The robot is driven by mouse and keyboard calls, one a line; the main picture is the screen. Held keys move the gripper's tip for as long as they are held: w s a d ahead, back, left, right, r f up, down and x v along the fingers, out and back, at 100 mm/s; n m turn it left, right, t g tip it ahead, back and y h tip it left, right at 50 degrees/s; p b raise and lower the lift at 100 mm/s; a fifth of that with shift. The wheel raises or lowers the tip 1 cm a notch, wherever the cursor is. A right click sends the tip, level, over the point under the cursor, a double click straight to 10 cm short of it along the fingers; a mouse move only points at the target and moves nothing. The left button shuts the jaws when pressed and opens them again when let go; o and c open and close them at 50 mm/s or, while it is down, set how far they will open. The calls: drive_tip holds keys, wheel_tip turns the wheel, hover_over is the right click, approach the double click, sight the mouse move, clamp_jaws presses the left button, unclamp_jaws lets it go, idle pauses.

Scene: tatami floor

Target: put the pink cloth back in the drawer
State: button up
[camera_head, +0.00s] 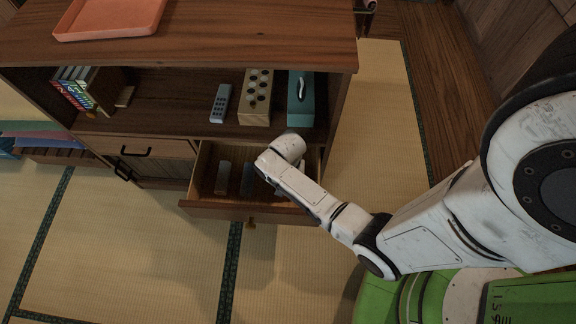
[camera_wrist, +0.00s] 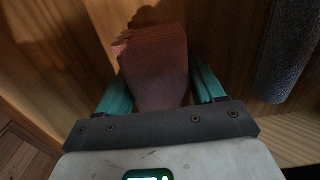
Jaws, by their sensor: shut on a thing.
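The pink cloth (camera_wrist: 157,62), a folded reddish-pink block, is between the teal fingers of my gripper (camera_wrist: 160,84) in the wrist view. My gripper is shut on it, with wood of the drawer around and below. In the head view the drawer (camera_head: 218,209) is pulled open at the lower right of the cabinet. My arm's end is over the drawer's right part and hides the fingers and the cloth there. I cannot tell whether the cloth touches the drawer's bottom.
The shelf above holds a remote (camera_head: 220,103), a holed wooden block (camera_head: 256,97) and a teal box (camera_head: 301,100). A pink tray (camera_head: 110,18) is on top.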

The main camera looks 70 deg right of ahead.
drive_tip(key=shift+f, duration=0.2)
drive_tip(key=shift+f, duration=0.15)
drive_tip(key=o, duration=1.1)
wheel_tip(320, 180, up, 12)
drive_tip(key=p, duration=0.3)
drive_tip(key=shift+p, duration=0.3)
drive_tip(key=s+a+r+n, duration=0.2)
drive_tip(key=a+r+n, duration=0.1)
drive_tip(key=r+n, duration=0.1)
drive_tip(key=s+a+r+n, duration=0.3)
drive_tip(key=r+n, duration=0.1)
drive_tip(key=n, duration=0.1)
drive_tip(key=s+a+r+n+t, duration=0.1)
drive_tip(key=s+a+r+n, duration=0.1)
drive_tip(key=a+r+n, duration=0.1)
drive_tip(key=shift+s+a+r+n, duration=0.2)
drive_tip(key=shift+a+r+n, duration=0.1)
drive_tip(key=shift+r+n, duration=0.45)
drive_tip(key=shift+f, duration=0.1)
